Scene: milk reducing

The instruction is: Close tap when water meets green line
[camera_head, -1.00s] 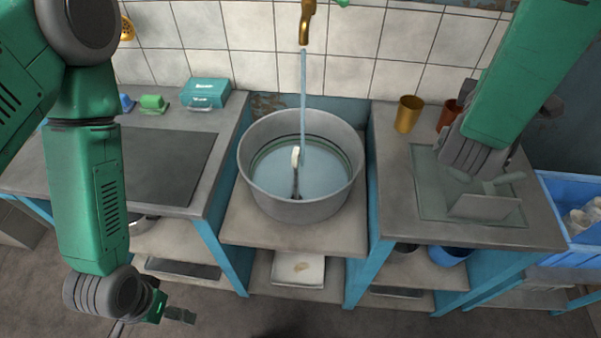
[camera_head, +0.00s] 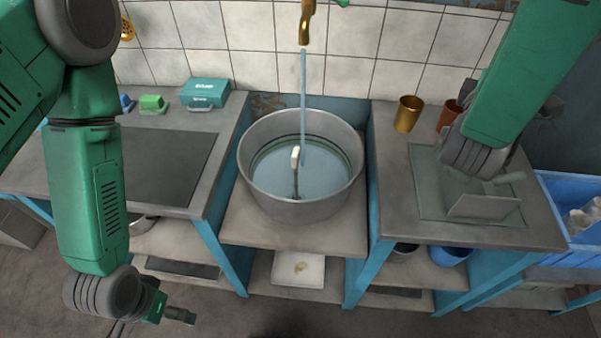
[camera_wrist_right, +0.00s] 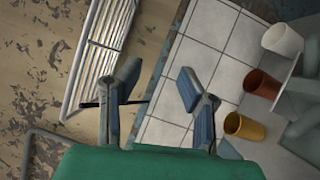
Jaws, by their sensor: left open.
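The brass tap (camera_head: 306,22) hangs on the tiled wall, and a stream of water (camera_head: 303,80) falls from its spout. The stream runs into a round grey metal pot (camera_head: 250,178) standing on the middle counter. Water (camera_head: 275,180) covers the pot's floor, and the green line (camera_head: 335,145) rings the inside wall above it. A ladle-like handle (camera_head: 296,158) stands in the pot. My left gripper (camera_head: 184,317) is low at the left front, far from tap and pot. My right gripper shows open and empty in the wrist view (camera_wrist_right: 155,92); in the head view its fingers are hidden.
A gold cup (camera_head: 408,114) and a brown cup (camera_head: 449,115) stand on the right counter, near a grey-green board (camera_head: 430,195). A teal box (camera_head: 205,93) is on the left counter. A blue crate (camera_head: 575,195) is at far right.

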